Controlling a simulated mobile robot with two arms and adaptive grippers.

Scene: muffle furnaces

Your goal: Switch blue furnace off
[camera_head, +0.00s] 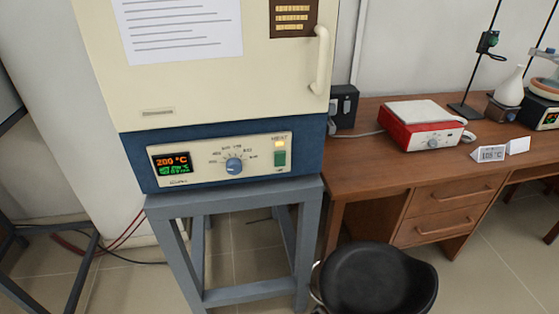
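The furnace (223,87) has a cream upper body and door and a blue base band (306,146). It stands on a grey metal stand (238,296). Its front panel holds a lit display (172,163) with an orange reading that looks like 200 °C and green text below. A blue round knob (234,166) sits mid-panel inside a printed scale. A green rocker switch (280,159) is at the panel's right, under a lit yellowish lamp (280,144) labelled HEAT. The door is shut, with a cream handle (321,60) at its right. Neither of my grippers shows.
A wooden desk (380,161) stands to the right, with a red hotplate (420,128), a small sign reading 105 °C (490,154) and a white flask (510,88). A black stool (378,280) stands before the desk, close to the stand. Tiled floor (120,285) shows at the left front.

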